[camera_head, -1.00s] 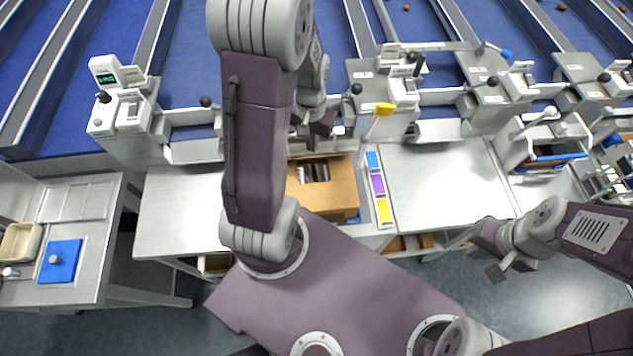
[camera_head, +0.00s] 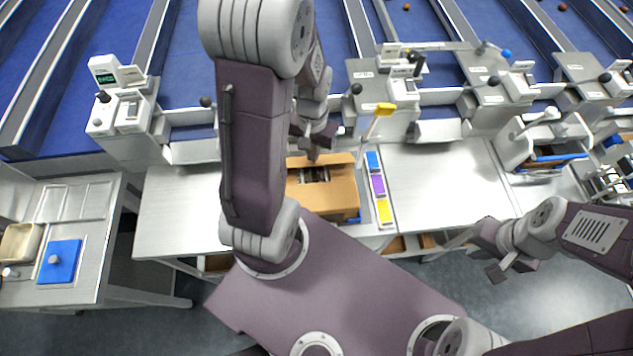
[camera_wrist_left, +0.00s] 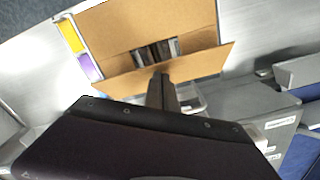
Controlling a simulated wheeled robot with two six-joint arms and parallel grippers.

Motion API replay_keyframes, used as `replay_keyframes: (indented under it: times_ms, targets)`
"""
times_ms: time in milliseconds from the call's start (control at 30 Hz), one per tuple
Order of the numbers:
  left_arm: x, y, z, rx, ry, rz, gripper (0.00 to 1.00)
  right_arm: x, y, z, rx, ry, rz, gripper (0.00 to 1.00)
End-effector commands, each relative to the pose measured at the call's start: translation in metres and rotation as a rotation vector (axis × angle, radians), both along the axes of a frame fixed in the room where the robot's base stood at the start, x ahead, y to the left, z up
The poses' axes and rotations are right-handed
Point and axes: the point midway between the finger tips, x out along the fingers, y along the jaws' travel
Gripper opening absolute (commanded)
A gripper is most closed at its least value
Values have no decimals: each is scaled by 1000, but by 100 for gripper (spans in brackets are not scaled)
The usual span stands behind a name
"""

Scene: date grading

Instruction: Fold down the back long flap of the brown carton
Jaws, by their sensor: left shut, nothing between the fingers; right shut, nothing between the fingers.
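The brown carton (camera_head: 330,202) stands on the steel bench in the head view, with its top partly open and dark contents showing in a slot. Its back long flap (camera_head: 341,159) slopes over the rear of the opening; in the left wrist view this flap (camera_wrist_left: 205,62) is the side nearest the camera. My left gripper (camera_head: 314,154) is shut and empty, with its fingertips (camera_wrist_left: 161,80) at the middle of the back flap. I cannot tell whether they touch it. My right gripper (camera_head: 496,271) is shut and empty, off the bench's front edge at the right.
Blue, purple and yellow blocks (camera_head: 377,186) lie in a strip right of the carton. A yellow-topped lever (camera_head: 384,109) rises behind them. Grey machines line the bench's rear. Bare bench top (camera_head: 440,180) lies to the right, and more (camera_head: 180,210) to the left.

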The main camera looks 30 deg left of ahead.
Motion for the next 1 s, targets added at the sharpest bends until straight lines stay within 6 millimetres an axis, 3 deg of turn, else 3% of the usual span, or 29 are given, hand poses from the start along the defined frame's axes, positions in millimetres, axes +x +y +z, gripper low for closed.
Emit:
replay_keyframes:
  times_ms: [1000]
  targets:
    - [0, 0, -47, 0, 0, 0, 0, 0, 0, -37, 0, 0, 0, 0]
